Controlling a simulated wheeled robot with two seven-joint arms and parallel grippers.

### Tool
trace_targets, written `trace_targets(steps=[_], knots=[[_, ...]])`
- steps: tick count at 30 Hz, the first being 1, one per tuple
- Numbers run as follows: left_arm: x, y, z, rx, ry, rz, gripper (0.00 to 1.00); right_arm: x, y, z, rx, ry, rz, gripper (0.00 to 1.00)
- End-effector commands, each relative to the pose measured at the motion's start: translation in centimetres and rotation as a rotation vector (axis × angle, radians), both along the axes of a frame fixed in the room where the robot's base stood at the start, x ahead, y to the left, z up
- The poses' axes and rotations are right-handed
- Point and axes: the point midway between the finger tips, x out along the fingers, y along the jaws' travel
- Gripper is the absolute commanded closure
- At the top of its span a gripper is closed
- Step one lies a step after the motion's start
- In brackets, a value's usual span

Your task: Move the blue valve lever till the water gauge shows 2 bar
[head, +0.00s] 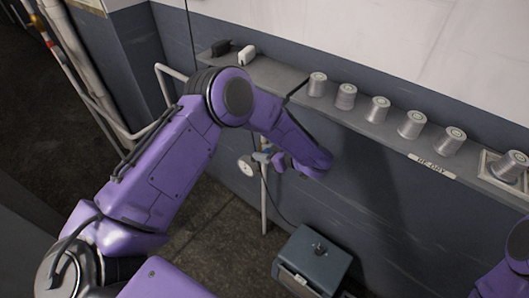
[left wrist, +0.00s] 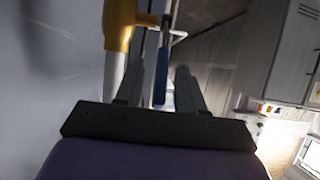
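The blue valve lever (left wrist: 161,76) shows in the left wrist view as a narrow blue handle between the two fingers of my left gripper (left wrist: 158,80). The fingers are apart, with space on both sides of the lever. A yellow valve body (left wrist: 120,25) on a pale pipe is at the upper left there. In the head view the round white water gauge (head: 246,166) hangs at the pipe, too small to read. My left gripper (head: 277,161) is beside it, partly hidden by my purple wrist. My right gripper is out of view; only part of my right arm shows.
A grey ledge (head: 283,82) along the wall carries several metal cylinders (head: 379,108) and a white block (head: 246,54). A dark grey box (head: 314,262) stands on the floor below the gauge. White pipes (head: 85,80) run down at the left.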

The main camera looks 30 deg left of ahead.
Motion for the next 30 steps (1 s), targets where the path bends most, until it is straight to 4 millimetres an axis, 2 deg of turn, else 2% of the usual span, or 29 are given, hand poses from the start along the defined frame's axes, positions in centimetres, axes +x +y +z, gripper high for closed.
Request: trace_targets(steps=[5, 12, 16, 21, 30], knots=[[-0.1, -1.2, 0.5, 0.0, -0.003, -0.002, 0.62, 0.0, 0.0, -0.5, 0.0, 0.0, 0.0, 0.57], [-0.9, -6.3, 3.1, 0.0, -0.004, -0.003, 0.62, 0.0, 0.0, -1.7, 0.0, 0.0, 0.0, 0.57], [-1.2, -8.3, 4.2, 0.001, -0.002, -0.002, 0.62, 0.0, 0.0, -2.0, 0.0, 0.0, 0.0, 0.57], [-1.5, -9.2, 4.8, 0.0, 0.0, 0.001, 0.62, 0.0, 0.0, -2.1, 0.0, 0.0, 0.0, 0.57], [-1.5, -9.2, 4.9, 0.0, 0.0, 0.001, 0.62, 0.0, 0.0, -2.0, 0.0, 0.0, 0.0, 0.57]])
